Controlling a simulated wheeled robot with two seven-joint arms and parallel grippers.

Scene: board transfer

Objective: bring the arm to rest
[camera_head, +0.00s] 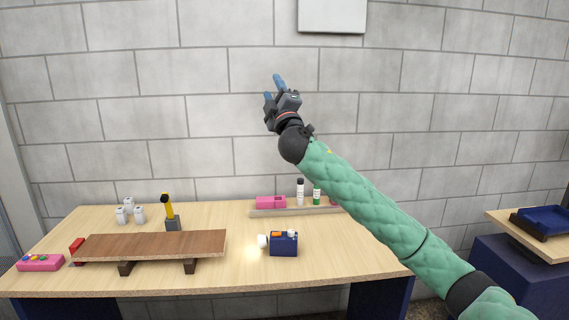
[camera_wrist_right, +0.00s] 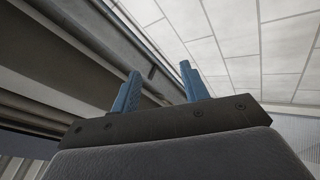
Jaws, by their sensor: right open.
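My right gripper (camera_head: 273,88) is raised high in front of the grey block wall, well above the table. Its two blue fingers are apart and nothing is between them. The right wrist view also shows the right gripper (camera_wrist_right: 158,85) open and empty, pointing up toward the ceiling. My right arm, in a green padded sleeve, comes in from the lower right and reaches up to the left. My left gripper is not in view.
A wooden table (camera_head: 330,263) holds a brown board on supports (camera_head: 150,244), a navy box (camera_head: 284,244), a yellow-and-black tool (camera_head: 169,212), white containers (camera_head: 122,215), a pink button box (camera_head: 40,262) and a shelf with bottles (camera_head: 300,193). A blue tray (camera_head: 541,221) stands right. The air around the gripper is clear.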

